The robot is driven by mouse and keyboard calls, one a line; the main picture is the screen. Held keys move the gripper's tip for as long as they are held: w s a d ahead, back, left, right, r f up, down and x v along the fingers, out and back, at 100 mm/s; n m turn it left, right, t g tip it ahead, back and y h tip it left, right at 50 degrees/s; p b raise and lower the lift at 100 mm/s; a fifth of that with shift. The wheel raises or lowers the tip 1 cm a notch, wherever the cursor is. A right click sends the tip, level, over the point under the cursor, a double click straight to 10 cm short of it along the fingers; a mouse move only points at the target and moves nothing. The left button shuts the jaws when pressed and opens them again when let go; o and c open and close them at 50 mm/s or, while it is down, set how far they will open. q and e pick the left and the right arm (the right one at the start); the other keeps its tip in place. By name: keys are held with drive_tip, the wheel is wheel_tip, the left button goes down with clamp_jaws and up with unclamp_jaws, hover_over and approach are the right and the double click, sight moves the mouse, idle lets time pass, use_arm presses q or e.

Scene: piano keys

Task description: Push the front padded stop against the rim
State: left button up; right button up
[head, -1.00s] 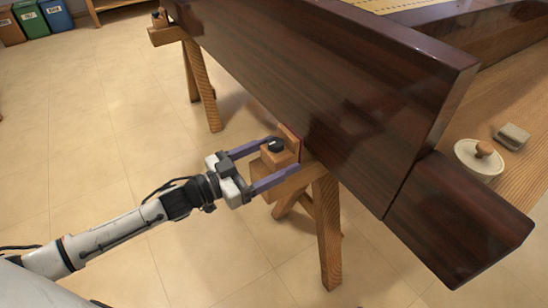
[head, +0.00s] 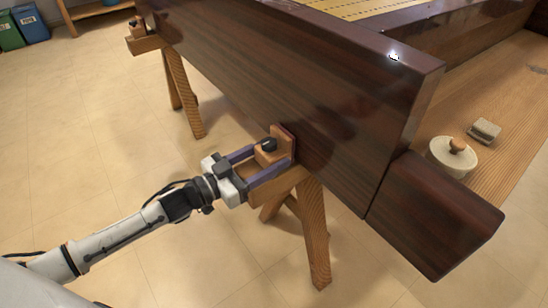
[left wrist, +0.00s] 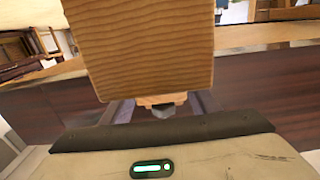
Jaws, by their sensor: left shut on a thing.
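The front padded stop (head: 275,149) is a small wooden block with a black knob and a thin reddish pad on its far face. It sits on the end of the near wooden trestle's beam (head: 285,184). The pad appears to touch the dark glossy wooden rim (head: 230,85); a tiny gap cannot be ruled out. My left gripper (head: 268,164) is shut on the stop, with its purple fingers along both sides. In the left wrist view the wooden stop (left wrist: 145,45) fills the upper middle, and the rim (left wrist: 270,85) lies behind it. My right gripper is not in view.
A second stop (head: 137,29) sits on the far trestle (head: 180,85). A round cream pot with a wooden knob (head: 452,156) and a small grey block (head: 484,130) lie on the wooden surface at right. Open tiled floor lies at left.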

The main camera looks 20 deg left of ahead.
sight(262, 160)
use_arm(q)
drive_tip(key=shift+s, duration=0.1)
drive_tip(key=o, duration=1.5)
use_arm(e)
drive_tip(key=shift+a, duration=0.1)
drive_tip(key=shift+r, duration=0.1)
use_arm(q)
drive_tip(key=shift+s+a, duration=0.25)
drive_tip(key=shift+s, duration=0.05)
drive_tip(key=p+v, duration=0.1)
drive_tip(key=v, duration=0.3)
drive_tip(key=shift+s+a, duration=0.1)
drive_tip(key=shift+s, duration=0.15)
drive_tip(key=p+v, duration=0.1)
drive_tip(key=v, duration=0.4)
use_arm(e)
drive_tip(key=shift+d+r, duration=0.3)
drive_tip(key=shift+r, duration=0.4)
